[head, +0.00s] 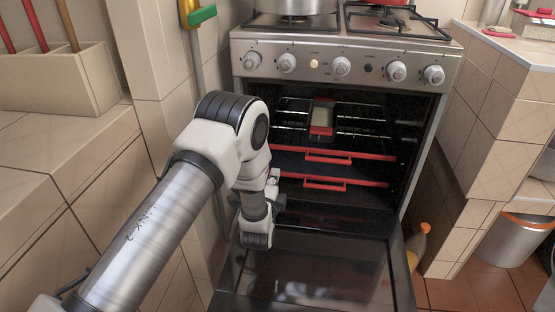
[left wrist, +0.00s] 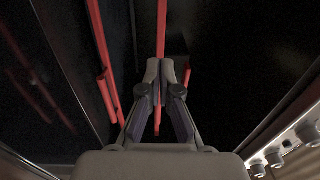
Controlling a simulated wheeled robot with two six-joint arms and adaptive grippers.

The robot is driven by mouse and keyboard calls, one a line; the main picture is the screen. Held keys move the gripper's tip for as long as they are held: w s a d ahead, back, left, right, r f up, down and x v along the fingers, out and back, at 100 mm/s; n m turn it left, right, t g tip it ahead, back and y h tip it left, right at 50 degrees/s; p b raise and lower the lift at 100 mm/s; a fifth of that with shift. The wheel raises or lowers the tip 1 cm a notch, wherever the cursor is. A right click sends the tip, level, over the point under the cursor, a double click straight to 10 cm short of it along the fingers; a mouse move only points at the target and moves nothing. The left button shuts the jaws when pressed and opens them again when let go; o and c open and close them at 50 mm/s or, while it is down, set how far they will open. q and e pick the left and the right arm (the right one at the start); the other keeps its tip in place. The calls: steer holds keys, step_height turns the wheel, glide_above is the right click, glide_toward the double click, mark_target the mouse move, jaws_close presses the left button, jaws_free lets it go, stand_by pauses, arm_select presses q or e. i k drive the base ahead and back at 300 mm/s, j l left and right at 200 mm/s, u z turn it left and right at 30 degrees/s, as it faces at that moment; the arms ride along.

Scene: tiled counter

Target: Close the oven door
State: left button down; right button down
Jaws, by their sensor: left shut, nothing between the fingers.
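The oven (head: 345,85) stands open. Its door (head: 310,265) is folded down, dark inner face up, below the oven mouth; its left part is partly covered by my left arm. My left gripper (head: 274,182) is at the left side of the oven mouth, above the door, small and partly hidden by its wrist in the head view. In the left wrist view the left gripper (left wrist: 158,72) is shut and empty, pointing toward the dark oven interior, its tips overlapping a red tray edge (left wrist: 161,30); I cannot tell whether they touch. My right gripper is not in view.
Red-edged trays (head: 338,181) and a rack with a small red-ended dish (head: 321,118) are inside the oven. Control knobs (head: 342,66) line the front above. A yellow bottle (head: 417,246) stands right of the door, and a bin (head: 515,238) further right.

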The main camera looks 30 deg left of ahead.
mark_target(321, 258)
steer(key=k+l, duration=0.2)
steer(key=k, duration=0.3)
steer(key=k+l, duration=0.2)
steer(key=k, duration=0.25)
